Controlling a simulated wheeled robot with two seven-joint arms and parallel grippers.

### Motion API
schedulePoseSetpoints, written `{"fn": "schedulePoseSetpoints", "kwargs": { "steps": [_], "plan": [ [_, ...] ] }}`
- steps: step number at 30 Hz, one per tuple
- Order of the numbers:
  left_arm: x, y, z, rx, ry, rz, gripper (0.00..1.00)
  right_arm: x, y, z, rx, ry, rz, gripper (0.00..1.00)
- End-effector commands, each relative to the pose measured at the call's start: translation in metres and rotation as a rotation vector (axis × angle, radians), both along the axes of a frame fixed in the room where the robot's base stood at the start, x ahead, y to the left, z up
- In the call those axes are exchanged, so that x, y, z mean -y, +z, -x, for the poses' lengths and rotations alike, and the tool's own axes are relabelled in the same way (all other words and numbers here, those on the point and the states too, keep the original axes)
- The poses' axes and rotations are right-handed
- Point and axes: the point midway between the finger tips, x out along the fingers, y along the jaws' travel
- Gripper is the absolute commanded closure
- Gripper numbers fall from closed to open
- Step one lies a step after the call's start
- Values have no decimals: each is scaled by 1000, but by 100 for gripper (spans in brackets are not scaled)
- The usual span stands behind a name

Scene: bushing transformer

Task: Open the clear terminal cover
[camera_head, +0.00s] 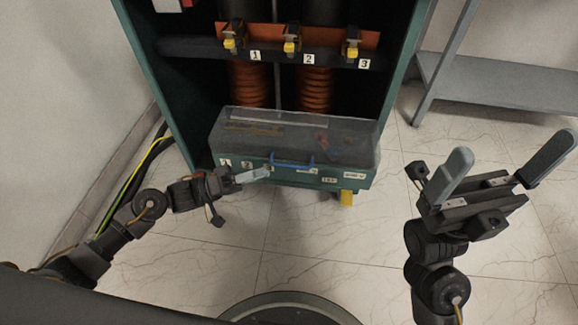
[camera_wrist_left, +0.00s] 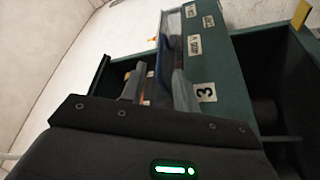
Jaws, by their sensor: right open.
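The clear terminal cover (camera_head: 345,136) lies closed over a green terminal box (camera_head: 351,181) at the foot of the cabinet. A blue curved handle (camera_head: 292,164) sits at the cover's front edge. My left gripper (camera_head: 262,174) is close in front of the box, just left of the handle, its fingers seen nearly edge-on. In the left wrist view its fingers (camera_wrist_left: 157,90) stand apart beside the green box front; no firm hold on the handle shows. My right gripper (camera_head: 512,165) is wide open and empty, to the right of the box.
The cabinet (camera_head: 402,35) rises behind the box, with orange coils (camera_head: 315,90) and yellow-tipped clamps inside. A grey bench (camera_head: 495,88) stands at the back right. Cables run along the left wall. The floor in front is clear.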

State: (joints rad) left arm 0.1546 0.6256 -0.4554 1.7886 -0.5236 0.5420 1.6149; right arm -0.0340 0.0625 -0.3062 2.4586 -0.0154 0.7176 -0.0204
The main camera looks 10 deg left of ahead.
Motion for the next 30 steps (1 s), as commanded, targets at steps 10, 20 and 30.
{"fn": "schedulePoseSetpoints", "kwargs": {
  "steps": [10, 20, 30],
  "plan": [
    [59, 11, -22, 3, -2, 2, 69, -9, 3, 3, 59, 35, 2, 0],
    [76, 17, -28, 1, 0, 0, 69, -13, 8, 3, 75, 48, 8, 0],
    [76, 16, -28, 1, 0, 0, 89, -13, 9, 4, 81, 48, 7, 0]
  ]
}}
